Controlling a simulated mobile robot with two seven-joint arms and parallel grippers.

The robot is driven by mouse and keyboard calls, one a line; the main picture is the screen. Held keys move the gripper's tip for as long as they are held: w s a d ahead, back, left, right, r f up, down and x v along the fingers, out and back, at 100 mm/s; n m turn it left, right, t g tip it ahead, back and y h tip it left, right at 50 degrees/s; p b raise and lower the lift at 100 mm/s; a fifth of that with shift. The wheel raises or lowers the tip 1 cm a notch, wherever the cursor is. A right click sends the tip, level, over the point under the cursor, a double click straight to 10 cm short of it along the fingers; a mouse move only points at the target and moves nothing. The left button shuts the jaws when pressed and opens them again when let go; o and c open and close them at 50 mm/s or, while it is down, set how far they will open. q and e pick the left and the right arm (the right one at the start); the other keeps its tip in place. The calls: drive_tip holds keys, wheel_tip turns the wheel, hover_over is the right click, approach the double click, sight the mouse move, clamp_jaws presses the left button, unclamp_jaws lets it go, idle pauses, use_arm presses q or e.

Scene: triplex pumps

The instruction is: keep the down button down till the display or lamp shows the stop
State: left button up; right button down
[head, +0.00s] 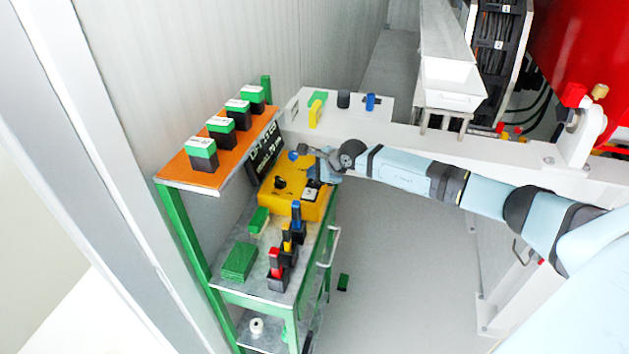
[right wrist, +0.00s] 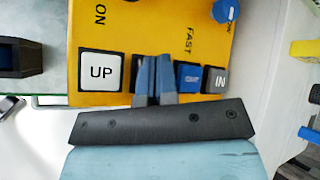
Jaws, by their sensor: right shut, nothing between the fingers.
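The yellow control box (head: 285,202) sits on the green cart in the head view. Its face (right wrist: 150,25) fills the top of the right wrist view. The white UP button (right wrist: 100,72) shows left of my right gripper (right wrist: 155,64), with a blue button (right wrist: 188,77) and a grey IN button (right wrist: 216,80) to the right. No down button can be read; the fingers cover the spot right of UP. My right gripper is shut and empty, its tips over the box face; contact cannot be told. A black display (head: 265,155) stands behind the box, its characters too small to read.
Several green-topped blocks stand on the orange shelf (head: 205,178) above the cart. Red, yellow and blue-handled items stand in dark holders (head: 280,278) in front of the box. A blue knob (right wrist: 226,10) rises from the box. A white beam (head: 400,130) runs behind my arm.

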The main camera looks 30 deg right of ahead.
sight(314, 181)
drive_tip(key=shift+f+b, duration=0.3)
drive_tip(key=shift+f, duration=0.1)
idle(1.4)
drive_tip(key=shift+r, duration=0.1)
idle(3.5)
drive_tip(key=shift+r+p, duration=0.45)
drive_tip(key=shift+r, duration=0.4)
drive_tip(key=shift+r+p, duration=1.2)
drive_tip(key=shift+r, duration=1.3)
